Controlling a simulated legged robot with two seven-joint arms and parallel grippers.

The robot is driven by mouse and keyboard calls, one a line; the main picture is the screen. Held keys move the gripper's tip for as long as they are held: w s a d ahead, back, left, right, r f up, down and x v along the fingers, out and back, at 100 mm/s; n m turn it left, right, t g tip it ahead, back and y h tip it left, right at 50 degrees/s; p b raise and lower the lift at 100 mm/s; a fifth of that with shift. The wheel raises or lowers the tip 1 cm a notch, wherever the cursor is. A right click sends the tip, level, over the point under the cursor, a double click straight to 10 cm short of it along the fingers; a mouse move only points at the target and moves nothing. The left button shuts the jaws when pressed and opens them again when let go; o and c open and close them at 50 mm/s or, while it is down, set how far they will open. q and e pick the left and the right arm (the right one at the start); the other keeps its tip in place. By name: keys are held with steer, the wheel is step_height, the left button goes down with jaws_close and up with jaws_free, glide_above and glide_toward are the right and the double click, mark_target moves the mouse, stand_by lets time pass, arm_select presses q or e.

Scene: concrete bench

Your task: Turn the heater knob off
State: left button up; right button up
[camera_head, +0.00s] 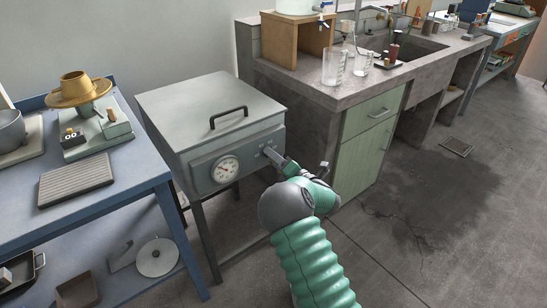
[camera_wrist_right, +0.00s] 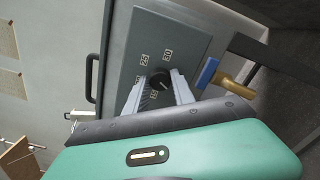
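The heater is a grey metal box (camera_head: 210,105) with a black lid handle (camera_head: 229,117) and a round white dial (camera_head: 226,170) on its front panel. My right gripper (camera_head: 270,154) is at the right part of that panel and hides the knob in the head view. In the right wrist view the black heater knob (camera_wrist_right: 160,81) shows with printed numbers around it, among them 25 and 30. The fingers of my right gripper (camera_wrist_right: 159,82) are apart, one on each side of the knob. I cannot tell whether they touch it. My left gripper is not in view.
A blue bench (camera_head: 150,180) with a scale (camera_head: 97,130) stands left of the heater. A concrete counter (camera_head: 350,92) with glass beakers (camera_head: 333,66) and a green cabinet (camera_head: 365,150) stands close on the right. The floor (camera_head: 450,220) at right is open.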

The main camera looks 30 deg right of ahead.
steer(key=o, duration=0.5)
steer(key=shift+f, duration=0.4)
steer(key=shift+c, duration=0.2)
steer(key=shift+r, duration=0.15)
steer(key=shift+r, duration=0.1)
steer(key=s+d+p, duration=0.1)
steer(key=s+p, duration=0.3)
steer(key=s, duration=1.2)
steer(key=shift+s+d, duration=0.2)
steer(key=shift+s, duration=0.15)
